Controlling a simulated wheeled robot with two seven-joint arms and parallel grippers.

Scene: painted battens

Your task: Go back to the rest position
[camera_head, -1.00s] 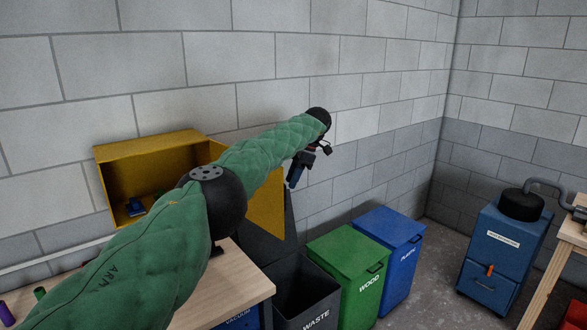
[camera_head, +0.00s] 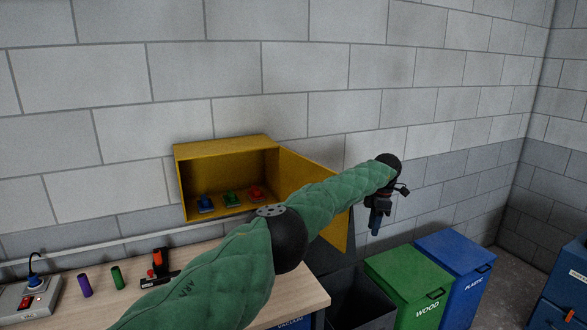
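My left arm, in a green quilted sleeve, reaches from the bottom of the head view toward the right. My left gripper (camera_head: 376,222) hangs pointing down from the dark wrist, in front of the block wall and above the bins in the picture. It is small and dark, so I cannot tell whether its fingers are open or shut, and I see nothing clearly held. My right gripper is not in view.
An open yellow box (camera_head: 226,147) with red, green and blue buttons is behind my arm. The workbench (camera_head: 212,290) carries a purple cylinder (camera_head: 84,285), a green cylinder (camera_head: 117,277) and a switch box (camera_head: 25,300). Green (camera_head: 412,280) and blue (camera_head: 462,262) bins stand right.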

